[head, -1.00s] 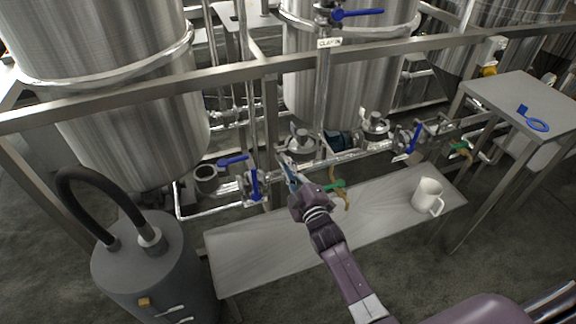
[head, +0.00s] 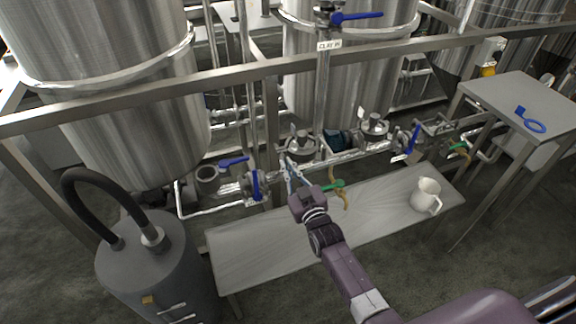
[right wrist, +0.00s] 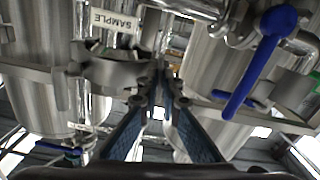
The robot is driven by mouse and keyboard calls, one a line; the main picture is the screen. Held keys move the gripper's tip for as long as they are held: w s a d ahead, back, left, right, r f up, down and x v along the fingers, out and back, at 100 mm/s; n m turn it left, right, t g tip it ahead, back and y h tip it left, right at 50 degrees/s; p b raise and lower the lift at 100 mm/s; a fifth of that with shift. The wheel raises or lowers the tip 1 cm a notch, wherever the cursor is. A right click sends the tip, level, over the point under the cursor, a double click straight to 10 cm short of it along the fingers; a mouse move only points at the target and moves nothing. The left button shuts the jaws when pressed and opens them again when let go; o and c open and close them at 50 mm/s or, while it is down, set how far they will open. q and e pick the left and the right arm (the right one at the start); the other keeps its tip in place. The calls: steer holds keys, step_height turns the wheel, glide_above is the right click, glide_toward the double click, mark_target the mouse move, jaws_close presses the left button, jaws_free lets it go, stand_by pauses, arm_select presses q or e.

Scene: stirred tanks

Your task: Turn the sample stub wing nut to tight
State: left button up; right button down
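My right gripper (head: 287,166) reaches in from the lower right to the pipework behind the bench. In the right wrist view its two blue-padded fingers (right wrist: 160,72) come close together at their tips, beside a steel clamp (right wrist: 108,72). A white tag reading SAMPLE (right wrist: 110,21) hangs just above this clamp. The wing nut is not clearly seen; the dark fingertips cover the spot at the clamp's right end. I cannot tell whether the tips grip anything. My left gripper is not in view.
A steel bench (head: 245,244) runs below the pipes, with a white pitcher (head: 425,195) at its right. A green-handled valve (head: 333,186) is close right of my gripper. Blue-handled valves (head: 255,185) stand to its left. A frame rail (head: 225,75) crosses above.

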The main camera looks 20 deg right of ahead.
steer(key=shift+m, duration=1)
steer(key=c, duration=2.2)
jaws_free()
steer(key=shift+o, duration=0.2)
steer(key=s, duration=1.2)
steer(key=shift+d, duration=0.25)
